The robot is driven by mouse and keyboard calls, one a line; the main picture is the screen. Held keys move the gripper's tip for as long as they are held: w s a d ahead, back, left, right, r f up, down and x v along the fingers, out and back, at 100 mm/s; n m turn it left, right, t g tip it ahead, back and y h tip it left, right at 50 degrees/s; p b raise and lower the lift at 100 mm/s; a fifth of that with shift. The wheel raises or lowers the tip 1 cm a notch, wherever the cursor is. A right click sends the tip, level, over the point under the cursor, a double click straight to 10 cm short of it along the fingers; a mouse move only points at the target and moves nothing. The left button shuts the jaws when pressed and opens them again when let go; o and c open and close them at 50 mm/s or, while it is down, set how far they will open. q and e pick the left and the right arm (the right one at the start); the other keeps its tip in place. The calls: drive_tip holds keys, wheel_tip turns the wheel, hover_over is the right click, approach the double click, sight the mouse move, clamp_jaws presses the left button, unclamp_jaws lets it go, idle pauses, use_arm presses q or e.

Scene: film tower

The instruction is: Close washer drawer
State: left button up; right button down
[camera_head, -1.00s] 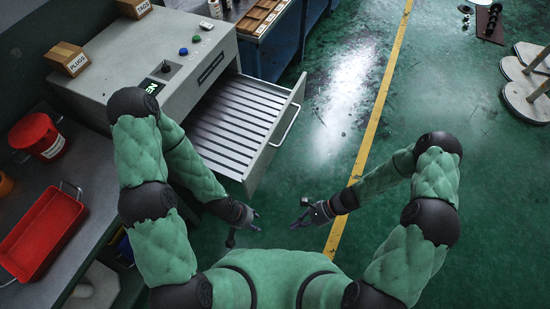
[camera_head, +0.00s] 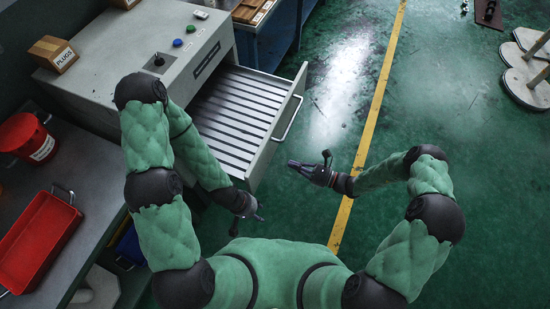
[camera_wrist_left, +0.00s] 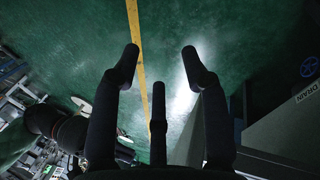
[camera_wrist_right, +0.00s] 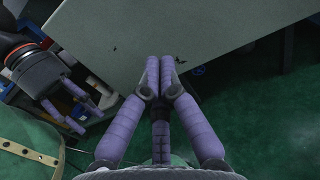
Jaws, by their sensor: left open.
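The washer (camera_head: 120,58) is a grey box on the left in the head view. Its drawer stands pulled out toward the right, with a slatted floor (camera_head: 235,115), a pale front panel (camera_head: 277,130) and a bar handle (camera_head: 291,117). My right gripper (camera_head: 290,163) is shut and empty, just right of the front panel's near end and pointing at it. In the right wrist view its tips (camera_wrist_right: 160,62) meet before a grey panel (camera_wrist_right: 150,30); contact cannot be told. My left gripper (camera_head: 260,212) is open and empty below the drawer; its spread fingers show in the left wrist view (camera_wrist_left: 158,55).
A bench at left holds a red tray (camera_head: 38,240) and a red bucket (camera_head: 28,138). A "PLUGS" box (camera_head: 54,54) sits on the washer. A blue workbench (camera_head: 285,35) stands behind the drawer.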

sight(268, 156)
use_arm(q)
drive_tip(key=shift+f+b, duration=0.7)
drive_tip(key=shift+f, duration=0.1)
use_arm(e)
drive_tip(key=x, duration=0.8)
drive_tip(key=shift+a, duration=0.15)
